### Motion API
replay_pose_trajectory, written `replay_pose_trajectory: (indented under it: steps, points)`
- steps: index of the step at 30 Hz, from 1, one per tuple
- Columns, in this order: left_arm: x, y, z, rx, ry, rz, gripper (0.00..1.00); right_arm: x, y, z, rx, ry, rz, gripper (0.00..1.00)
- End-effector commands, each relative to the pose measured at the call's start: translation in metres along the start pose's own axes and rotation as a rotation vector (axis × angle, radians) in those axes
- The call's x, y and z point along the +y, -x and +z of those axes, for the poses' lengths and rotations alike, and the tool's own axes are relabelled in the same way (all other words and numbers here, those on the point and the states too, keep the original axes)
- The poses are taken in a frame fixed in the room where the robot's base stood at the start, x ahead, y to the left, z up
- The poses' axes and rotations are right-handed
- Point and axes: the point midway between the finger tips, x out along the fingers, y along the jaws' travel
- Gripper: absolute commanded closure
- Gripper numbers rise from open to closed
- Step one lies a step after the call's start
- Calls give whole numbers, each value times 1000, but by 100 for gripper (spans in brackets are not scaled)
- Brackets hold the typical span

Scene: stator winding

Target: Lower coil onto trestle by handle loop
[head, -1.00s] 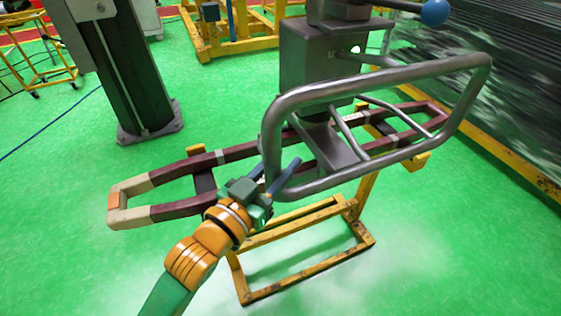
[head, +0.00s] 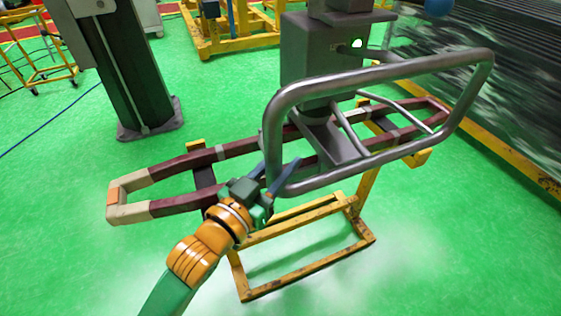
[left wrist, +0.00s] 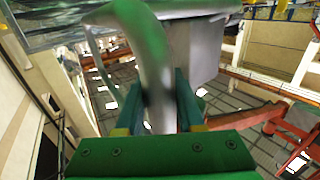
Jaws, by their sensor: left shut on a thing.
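The coil (head: 178,207) is a long maroon loop with cream wrapping at its left end. It lies roughly level over the yellow trestle (head: 290,280), its left part crossing a dark pad with a yellow tip. I cannot tell whether it touches the trestle. The grey tubular handle loop (head: 380,75) stands in front of a grey lifting head (head: 312,60) above the coil. My left gripper (head: 281,177) is shut on the loop's lower left corner. In the left wrist view the fingers (left wrist: 158,105) flank the grey tube (left wrist: 155,75). My right gripper is out of view.
A dark column (head: 125,65) with a base plate stands at the left back. A yellow frame (head: 235,40) is behind, and a yellow cart (head: 45,70) is at far left. A grey ribbed bank (head: 490,90) with a yellow floor edge bounds the right. Green floor at front is clear.

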Motion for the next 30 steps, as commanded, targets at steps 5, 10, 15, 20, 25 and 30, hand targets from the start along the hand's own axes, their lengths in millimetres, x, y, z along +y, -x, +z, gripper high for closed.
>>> replay_pose_trajectory:
  steps: [5, 10, 15, 20, 25, 30]
  points:
    - [1, 0, 8, -21, 4, 2, 100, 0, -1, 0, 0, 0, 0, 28]
    - [1, 0, 8, -21, 4, 2, 100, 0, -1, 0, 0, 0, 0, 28]
    - [1, 0, 6, -15, 3, 1, 28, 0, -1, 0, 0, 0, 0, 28]
    - [0, 0, 4, -10, 2, 1, 28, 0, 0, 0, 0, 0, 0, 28]
    - [0, 10, 4, -9, 0, 0, 28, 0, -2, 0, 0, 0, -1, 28]
    - [1, 51, 6, -13, 0, 2, 28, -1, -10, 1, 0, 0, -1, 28]
